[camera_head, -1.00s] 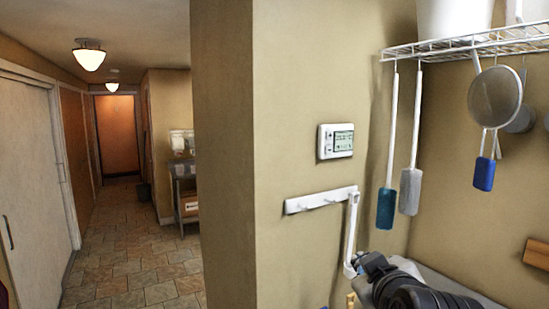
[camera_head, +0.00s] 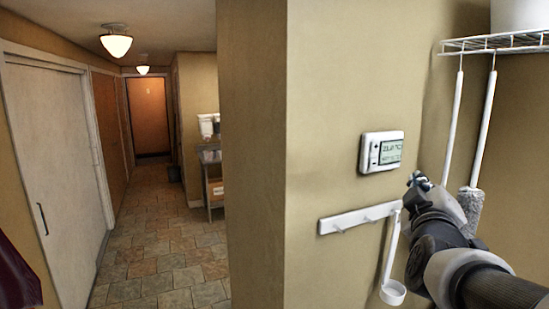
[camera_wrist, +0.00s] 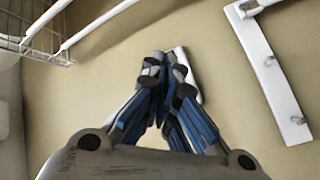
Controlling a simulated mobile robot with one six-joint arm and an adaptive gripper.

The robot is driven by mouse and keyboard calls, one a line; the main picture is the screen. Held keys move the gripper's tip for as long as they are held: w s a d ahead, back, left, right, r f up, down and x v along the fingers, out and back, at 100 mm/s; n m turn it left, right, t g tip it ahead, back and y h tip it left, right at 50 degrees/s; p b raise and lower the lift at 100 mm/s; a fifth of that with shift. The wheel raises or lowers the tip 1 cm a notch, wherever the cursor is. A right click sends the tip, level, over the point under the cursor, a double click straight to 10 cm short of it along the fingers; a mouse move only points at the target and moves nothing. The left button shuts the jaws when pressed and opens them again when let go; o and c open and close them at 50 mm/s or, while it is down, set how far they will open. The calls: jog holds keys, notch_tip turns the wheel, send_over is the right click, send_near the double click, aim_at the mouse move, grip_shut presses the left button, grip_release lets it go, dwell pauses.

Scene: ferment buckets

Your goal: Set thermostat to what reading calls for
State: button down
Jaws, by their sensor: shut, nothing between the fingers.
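The thermostat (camera_head: 382,151) is a white box on the tan wall, with a grey-green display on its right and small dark buttons on its left. Its display text is too blurred to read surely. My gripper (camera_head: 417,181) is just below and right of the thermostat in the head view. In the wrist view, the fingertips of my gripper (camera_wrist: 166,62) meet, with nothing between them. The thermostat's white edge (camera_wrist: 187,72) shows behind them, and the rest is hidden. I cannot tell whether the fingertips touch it.
A white hook rail (camera_head: 345,220) is below the thermostat, with a white ladle (camera_head: 392,291) hanging from it beside my arm. Long-handled brushes (camera_head: 471,205) hang from a wire shelf (camera_head: 500,42) at right. A tiled hallway (camera_head: 160,250) is open at left.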

aim_at(374, 163)
jog(key=w+a+p, duration=0.3)
jog(key=w+p, duration=0.1)
jog(key=w, duration=0.4)
jog(key=shift+w, duration=0.25)
jog(key=shift+w, duration=0.1)
dwell(1.3)
jog(key=shift+w+a, duration=0.15)
jog(key=shift+w, duration=0.15)
jog(key=shift+w+a, duration=0.15)
jog(key=shift+w, duration=0.2)
dwell(0.6)
jog(key=shift+s, duration=0.1)
dwell(0.4)
jog(key=shift+s+d, duration=0.3)
jog(key=shift+s, duration=0.4)
